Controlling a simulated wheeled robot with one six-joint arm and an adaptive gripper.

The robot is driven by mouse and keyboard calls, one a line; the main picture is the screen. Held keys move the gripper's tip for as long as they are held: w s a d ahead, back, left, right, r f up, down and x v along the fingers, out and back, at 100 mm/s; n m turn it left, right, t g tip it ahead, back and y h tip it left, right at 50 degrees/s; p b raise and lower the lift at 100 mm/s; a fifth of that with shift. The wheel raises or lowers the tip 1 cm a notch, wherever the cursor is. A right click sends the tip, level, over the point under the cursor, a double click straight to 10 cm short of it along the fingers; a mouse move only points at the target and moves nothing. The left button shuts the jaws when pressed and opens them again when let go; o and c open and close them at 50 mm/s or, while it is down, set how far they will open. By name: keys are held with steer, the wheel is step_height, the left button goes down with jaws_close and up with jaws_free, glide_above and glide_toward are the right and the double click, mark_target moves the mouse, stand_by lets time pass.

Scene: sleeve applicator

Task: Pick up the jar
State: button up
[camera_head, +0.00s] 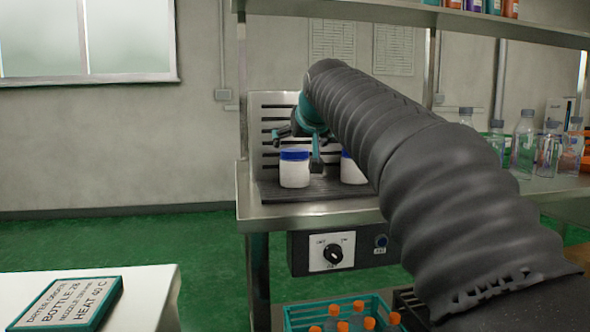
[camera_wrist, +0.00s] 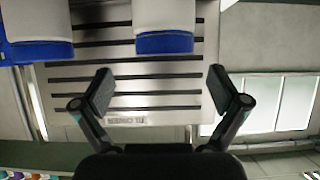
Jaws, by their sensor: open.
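A white jar with a blue lid (camera_head: 294,170) stands upright on the dark mat of the steel bench. A second white jar with a blue lid (camera_head: 352,170) stands to its right, partly hidden by my arm. My gripper (camera_head: 300,146) is by the left jar, with its fingers partly hidden. In the wrist view, which looks upside down, my gripper (camera_wrist: 160,92) is open and empty. One jar (camera_wrist: 165,18) lies beyond the gap, roughly in line with it and not between the fingers. The other jar (camera_wrist: 38,25) is at the upper left, cut off by the frame.
A slotted metal panel (camera_head: 272,110) stands behind the jars. Clear bottles (camera_head: 524,145) stand at the bench's right. An overhead shelf (camera_head: 400,12) spans above. A control box (camera_head: 335,252) is under the bench edge, above a teal crate (camera_head: 350,305) with orange-capped bottles.

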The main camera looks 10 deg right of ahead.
mark_target(295, 150)
steer(key=x, duration=0.4)
steer(key=shift+a+f, duration=0.3)
steer(key=shift+f, duration=0.05)
steer(key=shift+w+f, duration=0.2)
steer(key=shift+w, duration=0.2)
steer(key=shift+c, duration=0.2)
steer(key=c, duration=1.4)
steer(key=shift+r, duration=0.1)
